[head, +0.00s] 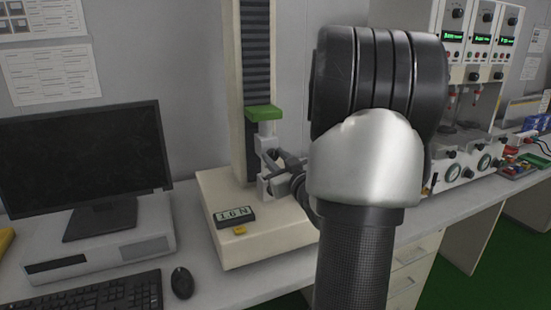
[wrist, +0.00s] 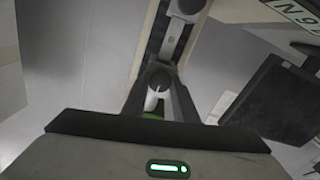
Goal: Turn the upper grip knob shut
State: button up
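The testing machine's upper grip (head: 267,141) hangs below a green crosshead (head: 263,113) on the tall column. It also shows in the wrist view as a pale rounded piece (wrist: 157,86), where the picture is upside down. I cannot make out the knob's own outline or its turn angle. My gripper (head: 283,164) is at the grips, largely hidden behind my own wrist in the head view. In the wrist view, dark parts lie close on both sides of the pale piece. Whether they touch it, and how far apart my fingers are, is unclear.
A lower grip (head: 266,187) sits just under the upper one, on the cream machine base (head: 222,190) with its force display (head: 234,214). A monitor (head: 85,150), keyboard (head: 105,297) and mouse (head: 182,283) stand left. Instrument panels (head: 480,45) stand right.

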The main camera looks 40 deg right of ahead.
jog(key=shift+m, duration=0.3)
jog(key=m+p, duration=0.1)
jog(key=m, duration=0.1)
jog(key=shift+r+m, duration=0.15)
jog(key=shift+m, duration=0.25)
jog(key=m+p, duration=0.1)
jog(key=m, duration=0.2)
jog(key=shift+m+p, duration=0.3)
jog(key=m+p, duration=0.1)
jog(key=m, duration=0.2)
jog(key=shift+m, duration=0.4)
jog(key=m+p, duration=0.2)
jog(key=m, duration=0.1)
jog(key=m+p, duration=0.3)
jog(key=m, duration=0.3)
jog(key=shift+p, duration=0.3)
jog(key=m+p, duration=0.2)
jog(key=m, duration=0.2)
jog(key=shift+p, duration=0.3)
